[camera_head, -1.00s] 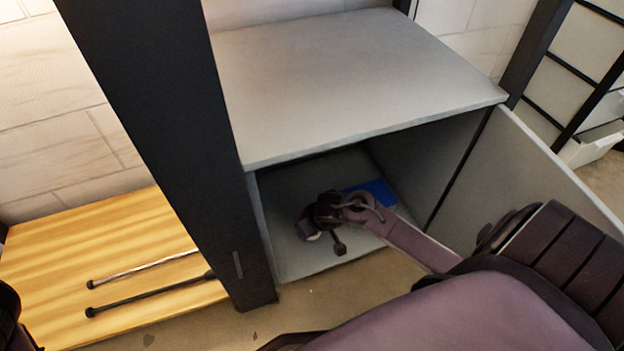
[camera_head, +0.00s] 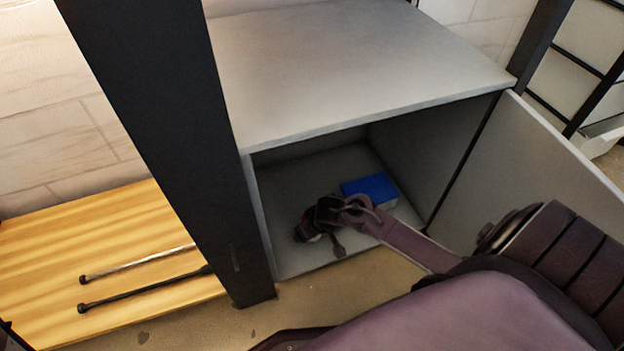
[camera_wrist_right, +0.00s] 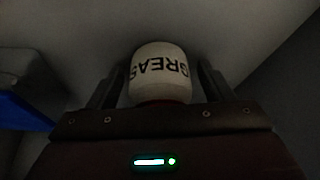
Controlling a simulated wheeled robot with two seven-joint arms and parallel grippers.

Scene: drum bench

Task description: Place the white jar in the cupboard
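The white jar (camera_wrist_right: 160,73), with dark "GREASE" lettering upside down, sits between the fingers of my right gripper (camera_wrist_right: 160,78) in the right wrist view. The fingers flank it closely; whether they touch it is too dark to tell. In the head view my right gripper (camera_head: 312,225) is inside the open grey cupboard (camera_head: 350,80), low over its floor. Only a small pale bit of the jar shows there, the rest hidden by the gripper. My left gripper is not in view.
A blue box (camera_head: 370,188) lies on the cupboard floor behind my right gripper; it also shows in the wrist view (camera_wrist_right: 22,110). The cupboard door (camera_head: 540,160) stands open at right. A dark post (camera_head: 180,130) stands left, beside a wooden surface (camera_head: 60,240) with two rods.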

